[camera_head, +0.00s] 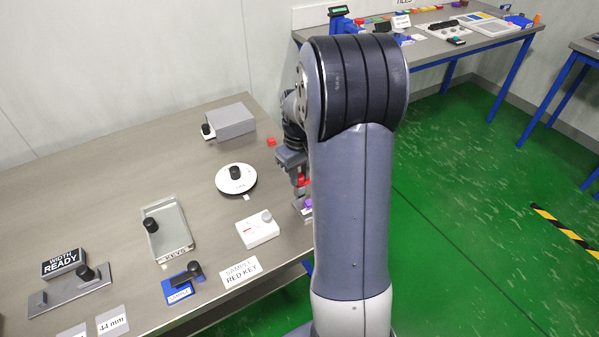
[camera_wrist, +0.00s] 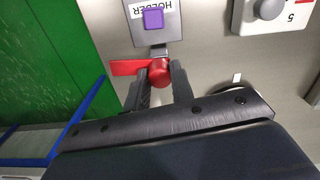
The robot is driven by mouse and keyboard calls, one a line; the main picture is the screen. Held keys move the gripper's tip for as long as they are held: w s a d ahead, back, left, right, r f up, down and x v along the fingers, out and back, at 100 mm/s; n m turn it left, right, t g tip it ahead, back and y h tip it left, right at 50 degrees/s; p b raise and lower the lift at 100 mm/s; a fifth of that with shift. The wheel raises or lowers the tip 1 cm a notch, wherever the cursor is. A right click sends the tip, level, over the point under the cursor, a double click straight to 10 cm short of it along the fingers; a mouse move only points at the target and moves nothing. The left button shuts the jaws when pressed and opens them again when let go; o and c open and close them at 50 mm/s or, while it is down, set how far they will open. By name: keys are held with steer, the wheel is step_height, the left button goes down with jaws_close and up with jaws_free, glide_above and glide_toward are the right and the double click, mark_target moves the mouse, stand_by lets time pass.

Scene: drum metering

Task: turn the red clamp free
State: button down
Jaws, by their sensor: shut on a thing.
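The red clamp (camera_wrist: 126,68) shows in the wrist view as a flat red bar with a rounded red knob (camera_wrist: 159,73) at its right end. My gripper (camera_wrist: 160,78) is shut on the knob, with a dark finger on either side of it. The bar sticks out to the left, below a grey holder (camera_wrist: 174,53) with a purple square (camera_wrist: 153,18) and a HOLDER label. In the head view only a little of the red clamp (camera_head: 303,181) shows beside my arm, and the fingertips are mostly hidden there.
A white box with a grey knob (camera_head: 258,229) stands close by to the left. A round white dial (camera_head: 236,179) and a grey block (camera_head: 230,121) are farther back. The table's edge and green floor lie beside the clamp.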

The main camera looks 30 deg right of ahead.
steer(key=shift+n, duration=0.6)
steer(key=c, duration=1.2)
jaws_free()
step_height(320, 180, up, 11)
steer(key=shift+f, duration=0.15)
step_height(320, 180, down, 11)
steer(key=shift+r, duration=0.1)
